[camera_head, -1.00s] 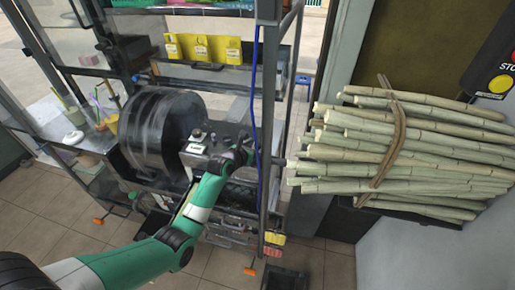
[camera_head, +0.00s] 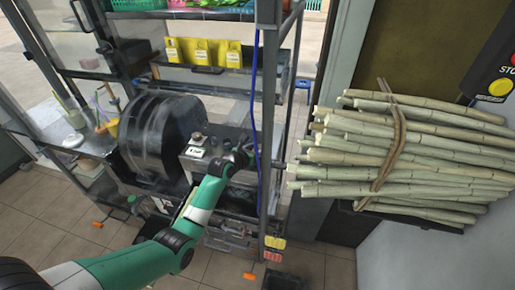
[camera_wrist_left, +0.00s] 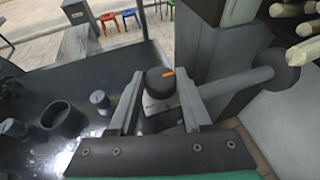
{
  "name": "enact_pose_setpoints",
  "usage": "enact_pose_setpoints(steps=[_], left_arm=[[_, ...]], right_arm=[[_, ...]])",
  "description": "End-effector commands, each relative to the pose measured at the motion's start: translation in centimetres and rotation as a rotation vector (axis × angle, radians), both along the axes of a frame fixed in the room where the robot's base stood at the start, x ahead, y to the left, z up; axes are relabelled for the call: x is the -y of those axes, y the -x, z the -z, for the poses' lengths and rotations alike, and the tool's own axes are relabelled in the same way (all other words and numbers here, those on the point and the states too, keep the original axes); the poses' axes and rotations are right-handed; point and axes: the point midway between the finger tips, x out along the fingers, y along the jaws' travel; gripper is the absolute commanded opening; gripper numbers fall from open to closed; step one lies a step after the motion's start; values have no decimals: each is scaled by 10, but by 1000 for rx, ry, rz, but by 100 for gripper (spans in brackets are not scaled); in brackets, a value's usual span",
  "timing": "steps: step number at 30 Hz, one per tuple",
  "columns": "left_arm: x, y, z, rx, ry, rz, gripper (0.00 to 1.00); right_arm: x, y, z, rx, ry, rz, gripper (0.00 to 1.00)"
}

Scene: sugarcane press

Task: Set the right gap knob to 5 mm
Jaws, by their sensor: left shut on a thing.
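The black round knob (camera_wrist_left: 160,80) with an orange pointer mark shows in the left wrist view, standing on a pale block. My left gripper (camera_wrist_left: 160,92) has one finger on each side of it and is shut on it. The orange mark points to the right and slightly away in this view. In the head view my left gripper (camera_head: 241,157) is at the right end of the press (camera_head: 210,150), and the knob is hidden there. I cannot read a gap scale in either view. My right gripper is not in view.
A steel post (camera_head: 269,120) with a blue cable stands close right of my left gripper. A round-ended bar (camera_wrist_left: 240,82) lies right of the knob in the wrist view. A sugarcane bundle (camera_head: 400,155) rests farther right. A large dark drum (camera_head: 150,135) is at left.

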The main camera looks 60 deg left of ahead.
Motion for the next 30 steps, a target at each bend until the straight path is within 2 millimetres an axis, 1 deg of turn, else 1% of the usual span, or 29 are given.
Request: enact_pose_setpoints(steps=[8,19,24,30], left_arm=[[-3,2,-1,2,3,99,0],[-7,3,0,2,2,351,0],[-7,3,-1,0,3,440,0],[-7,3,0,-1,3,499,0]], right_arm=[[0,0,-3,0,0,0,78],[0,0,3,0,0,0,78],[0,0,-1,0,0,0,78],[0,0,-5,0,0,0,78]])
